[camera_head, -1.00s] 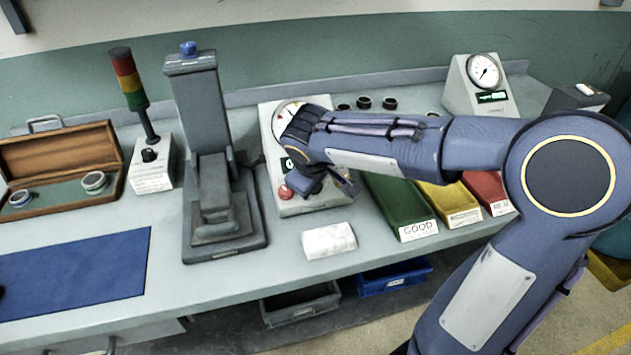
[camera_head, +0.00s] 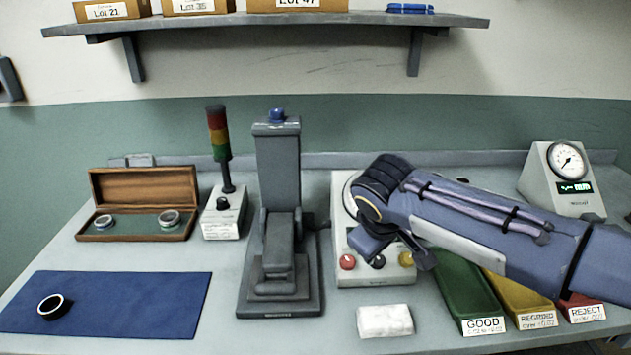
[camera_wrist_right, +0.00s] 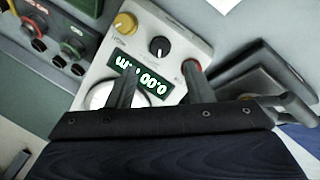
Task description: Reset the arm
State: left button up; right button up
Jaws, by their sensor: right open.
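My right arm comes in from the right in the head view. Its gripper (camera_head: 400,252) hangs over the grey control box (camera_head: 376,275), which has red, dark and yellow knobs along its front. In the right wrist view, the two dark fingers of the right gripper (camera_wrist_right: 157,85) stand apart with nothing between them. Beyond them are the box's green-lit display (camera_wrist_right: 142,77), its yellow knob (camera_wrist_right: 124,24) and its dark knob (camera_wrist_right: 159,46). One finger overlaps the red knob in that picture; whether they touch I cannot tell. My left gripper does not show.
A grey press (camera_head: 279,225) stands left of the box, beside a signal tower (camera_head: 219,150). A wooden case (camera_head: 140,188) and a blue mat (camera_head: 120,300) with a black ring (camera_head: 54,306) lie left. GOOD (camera_head: 462,285), REGRIND and REJECT trays lie right. A white block (camera_head: 385,320) sits in front.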

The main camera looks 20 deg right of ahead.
jog(key=s+a+f+m+y+p, duration=0.1)
jog(key=s+a+f+m+y, duration=0.1)
jog(key=s, duration=0.7)
jog(key=s+a+f+m+t+y+p, duration=0.1)
jog(key=s+m+y, duration=0.3)
jog(key=s, duration=0.6)
jog(key=shift+a+f+y+p, duration=0.5)
jog(key=shift+a+f+p, duration=0.15)
jog(key=shift+a+f, duration=0.25)
jog(key=shift+c, duration=0.5)
dwell(0.9)
